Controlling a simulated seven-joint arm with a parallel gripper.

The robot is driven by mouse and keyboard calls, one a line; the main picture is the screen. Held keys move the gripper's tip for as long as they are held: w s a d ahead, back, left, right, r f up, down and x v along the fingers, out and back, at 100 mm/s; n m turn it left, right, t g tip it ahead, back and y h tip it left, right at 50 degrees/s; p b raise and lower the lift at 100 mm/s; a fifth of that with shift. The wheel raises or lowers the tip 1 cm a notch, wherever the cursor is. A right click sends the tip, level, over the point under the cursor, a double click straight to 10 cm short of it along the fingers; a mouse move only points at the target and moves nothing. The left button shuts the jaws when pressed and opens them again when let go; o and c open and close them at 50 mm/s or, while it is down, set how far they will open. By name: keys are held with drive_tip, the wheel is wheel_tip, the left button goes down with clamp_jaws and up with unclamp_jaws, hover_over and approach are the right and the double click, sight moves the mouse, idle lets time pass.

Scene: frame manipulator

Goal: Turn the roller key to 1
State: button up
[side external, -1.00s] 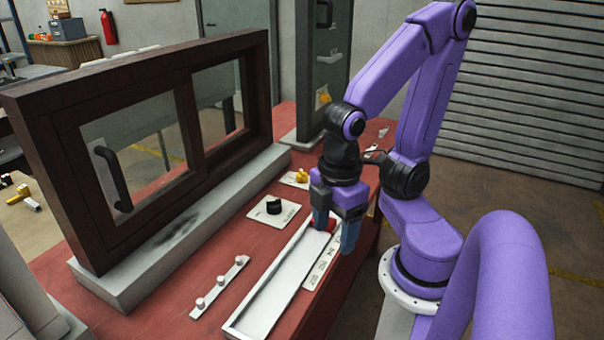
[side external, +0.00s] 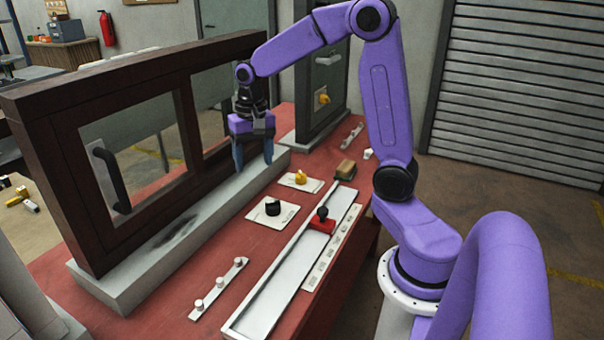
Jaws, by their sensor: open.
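A black knob (side external: 273,208) sits on a white plate (side external: 288,221) on the red table. A yellow knob (side external: 300,177) sits on a similar plate behind it. I cannot tell which of these is the roller key, and their markings are too small to read. My gripper (side external: 254,160) is open and empty, fingers pointing down. It appears above the grey sill of the window frame, behind and left of both knobs in the picture, and apart from them.
A long white tray (side external: 262,301) holds a red slider (side external: 322,225) with a black knob near its far end. The dark window frame (side external: 186,158) stands at the left. A brown block (side external: 345,169) lies farther back.

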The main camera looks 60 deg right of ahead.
drive_tip(key=w+d+f+m, duration=0.1)
drive_tip(key=w+d+m, duration=0.1)
drive_tip(key=d+m, duration=0.35)
drive_tip(key=w+d+m, duration=0.2)
drive_tip(key=d, duration=0.7)
drive_tip(key=m, duration=0.6)
hover_over(301, 177)
drive_tip(key=d, duration=0.2)
drive_tip(key=f, duration=1.8)
drive_tip(key=shift+w+f, duration=0.3)
drive_tip(key=shift+f, duration=0.1)
drive_tip(key=c, duration=1)
